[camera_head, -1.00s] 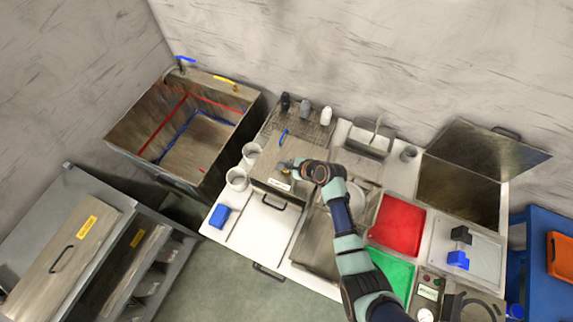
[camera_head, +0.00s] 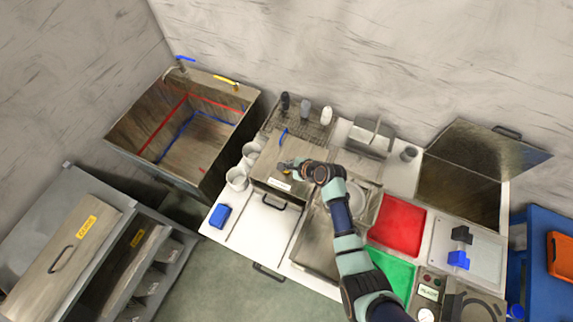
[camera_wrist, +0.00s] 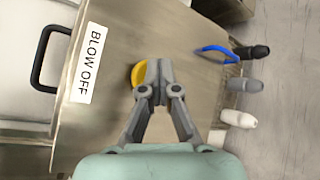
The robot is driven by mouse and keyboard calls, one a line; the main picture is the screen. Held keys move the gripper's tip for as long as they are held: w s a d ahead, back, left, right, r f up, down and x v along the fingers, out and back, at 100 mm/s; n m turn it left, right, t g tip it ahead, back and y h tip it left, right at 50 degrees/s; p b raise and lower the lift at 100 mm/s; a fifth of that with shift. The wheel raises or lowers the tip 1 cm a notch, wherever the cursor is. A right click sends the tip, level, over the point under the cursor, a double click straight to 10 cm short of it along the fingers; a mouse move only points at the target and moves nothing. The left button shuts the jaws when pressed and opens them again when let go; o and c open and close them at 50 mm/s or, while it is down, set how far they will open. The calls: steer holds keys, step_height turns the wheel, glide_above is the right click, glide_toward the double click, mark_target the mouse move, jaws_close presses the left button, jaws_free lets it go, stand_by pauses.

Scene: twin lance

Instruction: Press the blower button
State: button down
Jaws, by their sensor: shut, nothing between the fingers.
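The blower button is a yellow round button (camera_wrist: 138,74) on top of a metal box (camera_wrist: 110,120) with a "BLOW OFF" label (camera_wrist: 88,62). In the wrist view my gripper (camera_wrist: 153,68) is shut and empty, its fingertips over the button's right side and hiding part of it. Whether the tips touch the button I cannot tell.
A black handle (camera_wrist: 42,60) stands at the box's front. A blue loop (camera_wrist: 215,50) is at its far end, with several small bottles (camera_wrist: 240,84) behind. White cups (camera_head: 237,179) stand left of the box. A red tray (camera_head: 398,224) lies right of my arm.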

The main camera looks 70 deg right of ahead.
steer(key=shift+r+p, duration=0.9)
step_height(320, 180, up, 5)
steer(key=p, duration=0.5)
stand_by(0.5)
